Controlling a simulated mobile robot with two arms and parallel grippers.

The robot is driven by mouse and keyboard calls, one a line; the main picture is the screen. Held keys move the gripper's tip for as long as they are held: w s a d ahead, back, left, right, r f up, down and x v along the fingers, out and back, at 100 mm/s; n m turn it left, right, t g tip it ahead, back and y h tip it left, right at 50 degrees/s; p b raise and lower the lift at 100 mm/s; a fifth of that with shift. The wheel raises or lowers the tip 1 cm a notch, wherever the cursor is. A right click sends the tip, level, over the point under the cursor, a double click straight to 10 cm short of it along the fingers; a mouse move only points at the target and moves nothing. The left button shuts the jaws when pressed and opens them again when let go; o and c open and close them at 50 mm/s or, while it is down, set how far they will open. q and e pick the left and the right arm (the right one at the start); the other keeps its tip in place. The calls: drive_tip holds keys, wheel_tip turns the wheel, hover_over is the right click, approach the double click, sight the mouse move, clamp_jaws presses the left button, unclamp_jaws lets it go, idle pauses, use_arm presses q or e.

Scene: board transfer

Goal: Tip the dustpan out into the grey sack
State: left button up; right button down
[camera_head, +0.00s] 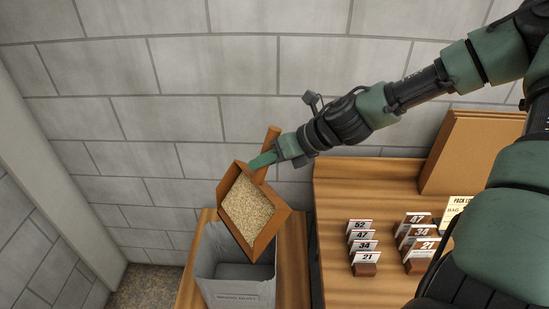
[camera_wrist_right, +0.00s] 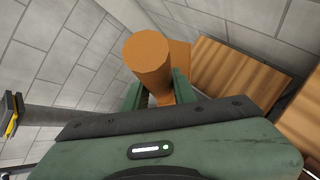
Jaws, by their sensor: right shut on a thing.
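The orange-brown dustpan (camera_head: 270,238) is in the head view, above the grey sack (camera_head: 238,292). A pale, grainy heap (camera_head: 247,208) lies in the dustpan, and the pan looks tilted. My right gripper (camera_head: 262,160) is shut on the dustpan's handle (camera_head: 273,135). The round handle end (camera_wrist_right: 148,52) also shows between the green fingers in the right wrist view. The sack stands with its mouth open, and the part of it that shows inside looks empty. The dustpan hides part of its rim. My left gripper is not in view.
The sack stands on a wooden surface (camera_head: 292,262). A grey block wall (camera_head: 180,70) is close behind.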

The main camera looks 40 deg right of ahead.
drive_tip(key=a+r+n+h+p, duration=0.1)
drive_tip(key=a+r+h+p, duration=0.1)
drive_tip(key=a, duration=0.5)
drive_tip(key=h+p, duration=0.1)
drive_tip(key=p, duration=0.1)
drive_tip(key=shift+r+p, duration=0.15)
drive_tip(key=shift+p, duration=0.2)
drive_tip(key=shift+a, duration=0.1)
idle(0.3)
